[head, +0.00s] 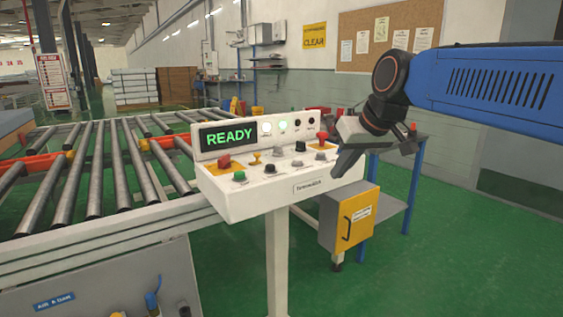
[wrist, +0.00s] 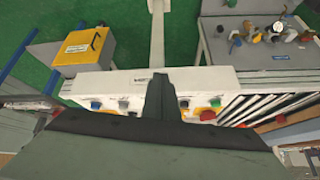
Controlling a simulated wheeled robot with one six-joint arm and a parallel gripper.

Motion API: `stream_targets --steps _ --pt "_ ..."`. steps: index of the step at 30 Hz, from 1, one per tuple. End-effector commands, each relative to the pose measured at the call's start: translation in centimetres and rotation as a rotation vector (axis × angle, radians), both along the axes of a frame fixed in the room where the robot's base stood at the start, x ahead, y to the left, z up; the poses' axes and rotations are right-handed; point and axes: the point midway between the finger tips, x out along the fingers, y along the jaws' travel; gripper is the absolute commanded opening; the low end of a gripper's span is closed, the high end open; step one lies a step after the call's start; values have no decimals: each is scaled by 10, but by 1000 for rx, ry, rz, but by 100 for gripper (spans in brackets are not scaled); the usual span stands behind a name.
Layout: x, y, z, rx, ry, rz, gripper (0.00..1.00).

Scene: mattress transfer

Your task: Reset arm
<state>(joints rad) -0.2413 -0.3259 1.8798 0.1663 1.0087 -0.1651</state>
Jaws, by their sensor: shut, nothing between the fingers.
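My gripper (head: 338,165) is shut and empty at the right end of the white control panel (head: 262,206). In the head view its tip overlaps the panel's right side; I cannot tell whether it touches. My blue arm reaches in from the right. The panel carries several knobs and buttons, with a red one (head: 224,161) at left, a green one (head: 239,176) in front and a lit screen (head: 229,136) reading READY. In the wrist view, my shut fingers (wrist: 160,82) point across the panel (wrist: 110,84) and hide its middle part.
A roller conveyor (head: 95,175) extends left of the panel. A yellow-fronted box (head: 355,218) and a blue-legged table (head: 412,195) stand to the right. A white post (head: 277,260) holds up the panel. The green floor (head: 470,260) is clear at front right.

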Motion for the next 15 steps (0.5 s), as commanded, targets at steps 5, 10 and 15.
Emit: stream_targets --steps 5,10,15 --pt "-59 -50 -52 -30 39 -97 0" --pt "-116 -89 -106 -56 79 -185 0" --pt "-172 -120 -163 -80 116 -270 0"
